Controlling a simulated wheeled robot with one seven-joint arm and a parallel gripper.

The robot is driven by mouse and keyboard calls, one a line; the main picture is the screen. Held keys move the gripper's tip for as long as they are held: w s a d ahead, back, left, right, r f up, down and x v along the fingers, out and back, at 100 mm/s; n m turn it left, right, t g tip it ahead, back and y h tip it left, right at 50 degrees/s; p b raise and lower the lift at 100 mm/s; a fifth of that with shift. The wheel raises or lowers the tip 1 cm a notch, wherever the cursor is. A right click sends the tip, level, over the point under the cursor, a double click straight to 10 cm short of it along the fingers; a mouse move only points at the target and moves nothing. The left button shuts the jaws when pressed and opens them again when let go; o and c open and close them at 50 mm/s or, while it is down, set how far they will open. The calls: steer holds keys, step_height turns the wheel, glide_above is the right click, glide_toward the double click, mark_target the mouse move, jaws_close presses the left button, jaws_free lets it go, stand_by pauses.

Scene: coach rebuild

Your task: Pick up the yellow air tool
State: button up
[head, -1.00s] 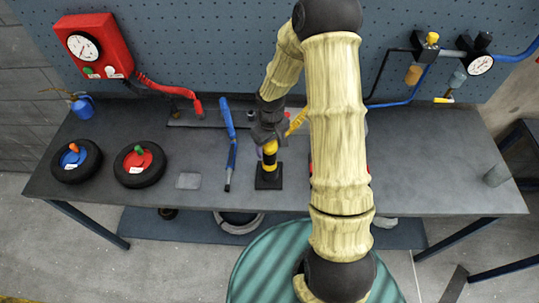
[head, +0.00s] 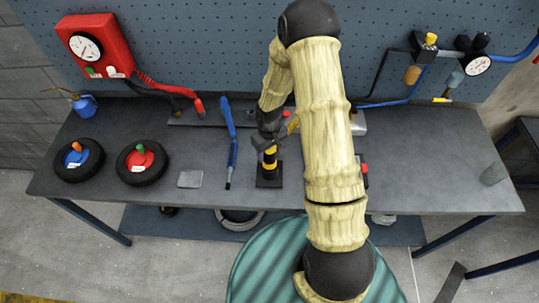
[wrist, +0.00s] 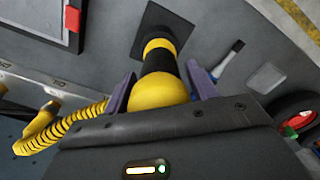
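The yellow air tool (wrist: 160,92) stands upright on a black square base (wrist: 158,25), with black and yellow bands and a yellow rounded top. In the head view the air tool (head: 269,166) is partly covered by my gripper (head: 268,143). In the wrist view my gripper (wrist: 162,72) is open, with one purple finger on each side of the tool. Narrow gaps show between the fingertips and the tool. A yellow coiled hose (wrist: 70,125) lies to the left in the wrist view.
A blue-handled tool (head: 231,140) and a small grey plate (head: 190,179) lie left of the air tool. Two wheels, one with a blue hub (head: 70,158) and one with a red hub (head: 137,156), are farther left. The bench's right side is mostly clear.

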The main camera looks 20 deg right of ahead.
steer(key=c, duration=0.9)
steer(key=shift+r, duration=0.1)
step_height(320, 180, up, 10)
steer(key=b, duration=0.3)
stand_by(0.3)
steer(key=shift+r+p, duration=3.05)
steer(key=shift+r, duration=0.4)
steer(key=shift+w+f, duration=0.1)
